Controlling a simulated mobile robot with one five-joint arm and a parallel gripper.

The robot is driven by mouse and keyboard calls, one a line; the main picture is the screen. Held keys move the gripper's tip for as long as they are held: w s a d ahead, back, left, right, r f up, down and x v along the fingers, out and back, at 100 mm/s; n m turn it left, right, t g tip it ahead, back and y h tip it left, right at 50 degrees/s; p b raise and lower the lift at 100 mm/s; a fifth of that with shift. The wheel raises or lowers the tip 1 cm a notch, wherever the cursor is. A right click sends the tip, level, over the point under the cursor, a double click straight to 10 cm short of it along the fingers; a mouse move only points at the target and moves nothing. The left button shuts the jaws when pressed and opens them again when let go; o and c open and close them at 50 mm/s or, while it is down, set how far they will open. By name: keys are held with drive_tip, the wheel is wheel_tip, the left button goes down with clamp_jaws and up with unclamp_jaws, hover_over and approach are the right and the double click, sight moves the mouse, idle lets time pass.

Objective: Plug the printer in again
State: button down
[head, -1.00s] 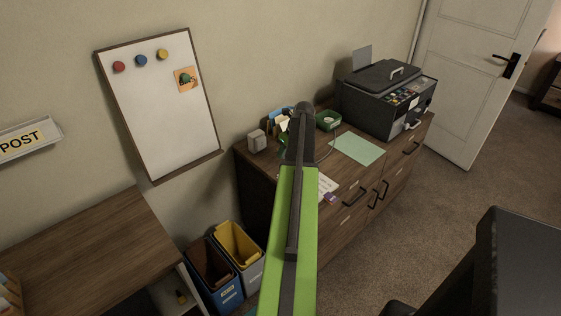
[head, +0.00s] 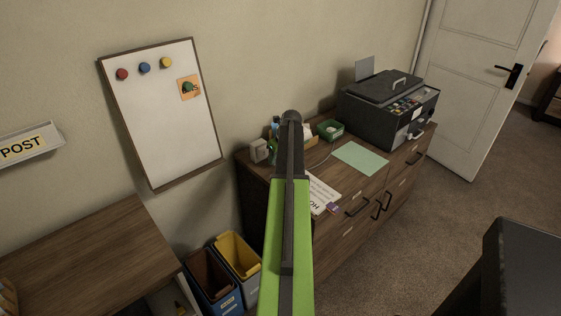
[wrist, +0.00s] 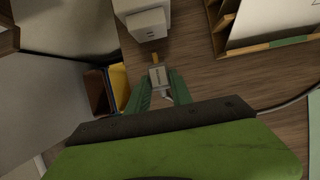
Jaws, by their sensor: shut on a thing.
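The plug (wrist: 158,75) is a small pale grey block with brass-coloured metal at its front end. My gripper (wrist: 161,83), with green fingers, is shut on it above the wooden top. The light socket box (wrist: 148,23) is just ahead of the plug in the wrist view, with a small visible gap between them. The box also shows in the head view (head: 259,151), at the left end of the cabinet top. The black printer (head: 388,108) stands at the right end. A cable (wrist: 285,105) runs off to the right. My arm hides much of the gripper in the head view.
A green sheet (head: 360,158), a printed card (head: 322,192) and a green tray (head: 330,130) lie on the cabinet (head: 340,235). A wooden organiser (wrist: 224,30) stands right of the socket box. Blue (head: 215,285) and yellow (head: 238,254) bins stand below, left of the cabinet.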

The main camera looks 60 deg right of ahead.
drive_tip(key=shift+w+d, duration=0.25)
drive_tip(key=shift+w, duration=0.45)
drive_tip(key=shift+w+d, duration=0.25)
drive_tip(key=shift+w, duration=0.4)
drive_tip(key=shift+w+d, duration=0.2)
drive_tip(key=shift+w, duration=0.4)
idle(0.7)
drive_tip(key=shift+w, duration=0.2)
drive_tip(key=c, duration=1.1)
unclamp_jaws()
drive_tip(key=shift+o, duration=0.2)
drive_tip(key=p+v, duration=1.6)
drive_tip(key=v, duration=0.1)
drive_tip(key=shift+r, duration=0.25)
